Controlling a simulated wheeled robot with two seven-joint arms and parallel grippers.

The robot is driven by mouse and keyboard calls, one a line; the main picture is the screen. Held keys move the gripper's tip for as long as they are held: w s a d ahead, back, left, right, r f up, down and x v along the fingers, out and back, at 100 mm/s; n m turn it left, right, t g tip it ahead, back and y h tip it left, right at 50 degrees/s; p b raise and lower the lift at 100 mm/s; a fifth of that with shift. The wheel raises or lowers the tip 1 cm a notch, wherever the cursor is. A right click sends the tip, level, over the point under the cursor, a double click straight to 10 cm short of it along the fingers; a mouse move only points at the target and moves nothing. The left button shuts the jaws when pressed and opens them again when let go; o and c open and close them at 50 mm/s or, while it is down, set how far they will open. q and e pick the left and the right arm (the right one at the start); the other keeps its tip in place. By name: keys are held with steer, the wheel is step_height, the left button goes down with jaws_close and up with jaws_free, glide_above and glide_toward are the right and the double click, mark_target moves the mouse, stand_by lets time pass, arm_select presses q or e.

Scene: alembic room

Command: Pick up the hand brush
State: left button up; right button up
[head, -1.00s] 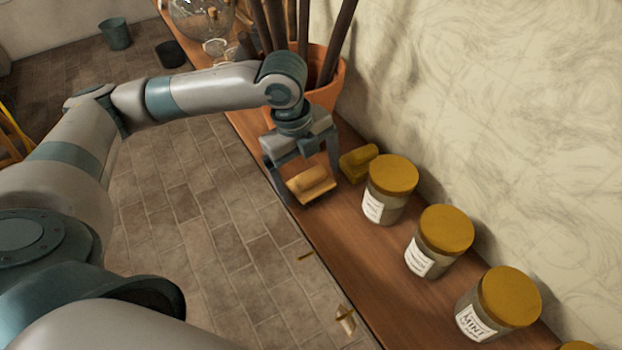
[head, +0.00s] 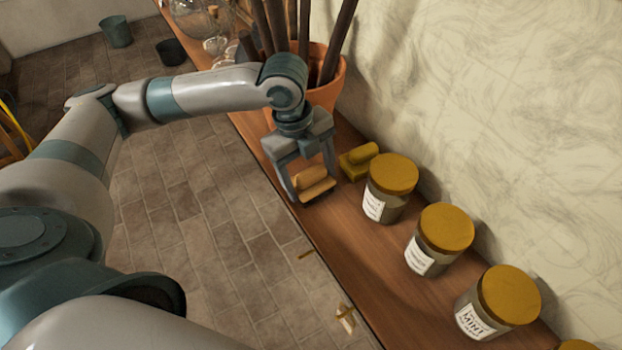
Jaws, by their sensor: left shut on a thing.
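The hand brush (head: 314,184) is a small tan wooden block with a rounded handle, at the edge of the brown wooden shelf in the head view. My left gripper (head: 313,189) comes down over it from above, one finger on each side, and is shut on it. The brush looks at or just above the shelf top; I cannot tell whether it touches the wood. My right gripper is not in view.
A yellow block-shaped brush (head: 358,161) lies just right of the gripper. A terracotta pot (head: 325,92) with dark poles stands behind my wrist. Scraps lie on the tiled floor.

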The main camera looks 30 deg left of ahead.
mark_target(312, 172)
arm_select(q)
steer(key=shift+s+a+r+b, duration=0.2)
steer(key=shift+s+r+b, duration=0.1)
steer(key=shift+b, duration=0.25)
step_height(312, 172, up, 6)
steer(key=shift+b, duration=0.95)
arm_select(e)
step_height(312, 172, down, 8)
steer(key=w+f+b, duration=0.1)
steer(key=b, duration=0.5)
arm_select(q)
steer(key=s+a+b, duration=0.5)
steer(key=s, duration=0.3)
steer(key=s+a+b, duration=0.4)
steer(key=s+b, duration=0.1)
steer(key=s, duration=0.3)
steer(key=shift+s+a+r, duration=0.2)
steer(key=shift+s+a, duration=0.1)
steer(key=shift+a, duration=0.05)
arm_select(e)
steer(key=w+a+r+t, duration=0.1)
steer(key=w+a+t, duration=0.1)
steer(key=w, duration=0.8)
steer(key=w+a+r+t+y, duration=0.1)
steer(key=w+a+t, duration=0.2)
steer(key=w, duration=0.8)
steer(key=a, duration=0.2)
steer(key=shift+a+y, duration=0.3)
